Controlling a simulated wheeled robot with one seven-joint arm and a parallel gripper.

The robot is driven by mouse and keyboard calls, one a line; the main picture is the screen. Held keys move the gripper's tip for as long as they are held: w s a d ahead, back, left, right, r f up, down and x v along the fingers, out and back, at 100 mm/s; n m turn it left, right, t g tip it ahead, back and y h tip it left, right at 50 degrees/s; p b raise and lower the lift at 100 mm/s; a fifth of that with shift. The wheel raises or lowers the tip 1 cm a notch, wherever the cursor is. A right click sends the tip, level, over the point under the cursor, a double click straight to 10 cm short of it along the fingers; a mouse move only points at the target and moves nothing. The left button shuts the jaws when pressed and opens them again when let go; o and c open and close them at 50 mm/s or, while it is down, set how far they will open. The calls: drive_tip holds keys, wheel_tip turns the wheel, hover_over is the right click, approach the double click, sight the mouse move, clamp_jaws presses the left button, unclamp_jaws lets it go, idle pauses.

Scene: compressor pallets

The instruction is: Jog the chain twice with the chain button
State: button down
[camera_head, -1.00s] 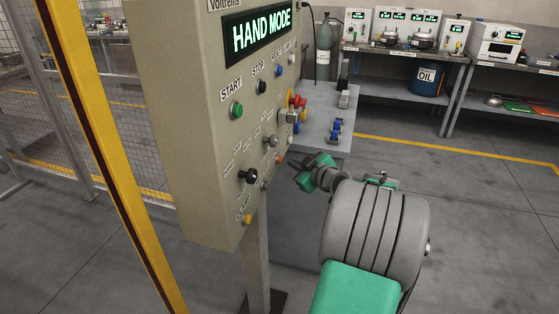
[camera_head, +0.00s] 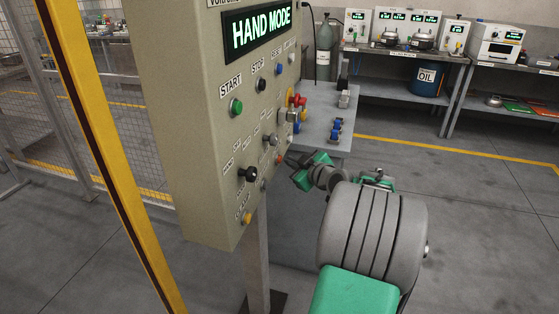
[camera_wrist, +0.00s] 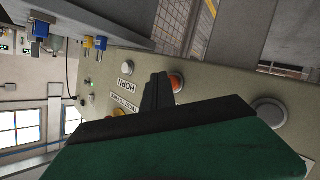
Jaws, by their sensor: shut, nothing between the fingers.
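A beige control panel (camera_head: 200,120) stands in front of me, its display reading HAND MODE. My gripper (camera_head: 291,161) is shut and empty at the panel's right side, its fingertips close to an orange button (camera_head: 279,159). In the wrist view, the shut fingers (camera_wrist: 158,82) point at the panel just beside the orange button (camera_wrist: 177,83). I cannot tell whether they touch it. The button's own label is hidden or unreadable, so I cannot confirm which button is the chain button.
The panel also carries a green START button (camera_head: 236,108), a black selector (camera_head: 248,175), a yellow button (camera_head: 247,218) and a red knob (camera_head: 299,101). A yellow post (camera_head: 105,150) stands at left. A grey table (camera_head: 325,125) is behind. Floor at right is clear.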

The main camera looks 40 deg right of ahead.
drive_tip(key=shift+w+a, duration=0.35)
drive_tip(key=shift+w, duration=0.05)
idle(0.6)
drive_tip(key=shift+b, duration=0.3)
drive_tip(key=shift+s+d+b, duration=0.55)
drive_tip(key=shift+s+d, duration=0.1)
drive_tip(key=shift+s, duration=0.15)
drive_tip(key=s+d+b, duration=0.1)
drive_tip(key=s, duration=0.1)
drive_tip(key=s+d+b, duration=0.2)
drive_tip(key=shift+s+d, duration=0.3)
drive_tip(key=shift+s, duration=0.05)
